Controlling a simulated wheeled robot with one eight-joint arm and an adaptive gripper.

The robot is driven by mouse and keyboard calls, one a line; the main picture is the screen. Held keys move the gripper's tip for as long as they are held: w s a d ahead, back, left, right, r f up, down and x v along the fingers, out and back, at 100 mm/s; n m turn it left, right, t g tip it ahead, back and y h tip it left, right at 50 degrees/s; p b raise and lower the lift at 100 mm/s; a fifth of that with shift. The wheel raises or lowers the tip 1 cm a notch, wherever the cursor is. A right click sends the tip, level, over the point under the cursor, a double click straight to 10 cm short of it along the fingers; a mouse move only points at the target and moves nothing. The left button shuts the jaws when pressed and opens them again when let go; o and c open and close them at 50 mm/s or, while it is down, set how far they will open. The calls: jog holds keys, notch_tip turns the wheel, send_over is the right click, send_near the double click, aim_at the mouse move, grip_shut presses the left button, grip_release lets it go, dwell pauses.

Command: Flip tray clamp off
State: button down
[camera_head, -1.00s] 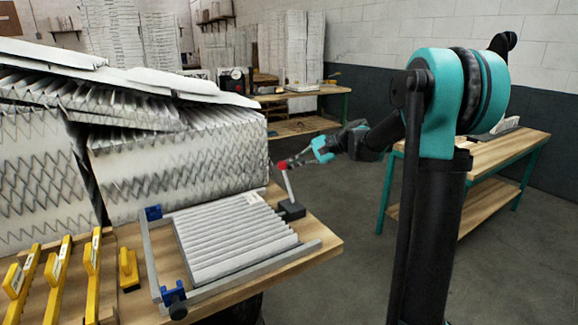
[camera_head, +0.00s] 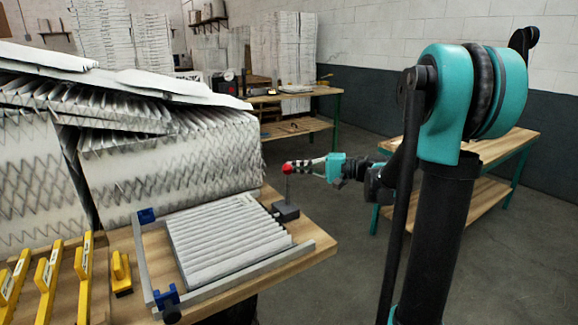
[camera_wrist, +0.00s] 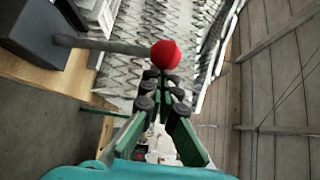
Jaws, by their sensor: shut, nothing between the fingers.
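The tray clamp is a dark block (camera_head: 286,212) at the right edge of the filter tray (camera_head: 240,277), with a thin lever topped by a red knob (camera_head: 287,168). The lever stands about upright in the head view. In the wrist view the red knob (camera_wrist: 165,54) is just beyond my fingertips, and the grey lever (camera_wrist: 105,45) runs left to the dark base (camera_wrist: 40,32). My gripper (camera_head: 298,167) is shut and empty, to the right of the knob; I cannot tell whether it touches it. A white pleated filter (camera_head: 228,240) lies in the tray.
Big stacked pleated filters (camera_head: 175,170) rise behind the tray. Yellow-handled tools (camera_head: 48,275) lie at the left of the table. Another wooden bench (camera_head: 500,155) stands behind my arm. The floor right of the table is open.

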jog(key=s+d+n+y, duration=0.2)
jog(key=s+f+n+y, duration=0.1)
jog(key=s, duration=0.1)
jog(key=shift+d+n, duration=0.3)
jog(key=shift+d, duration=0.1)
jog(key=shift+s+d+f, duration=0.3)
jog(key=shift+s+d, duration=0.05)
jog(key=shift+s, duration=0.35)
jog(key=w+r, duration=0.1)
jog(key=w, duration=0.3)
jog(key=v, duration=0.9)
jog(key=shift+d+f, duration=0.25)
jog(key=shift+f, duration=0.05)
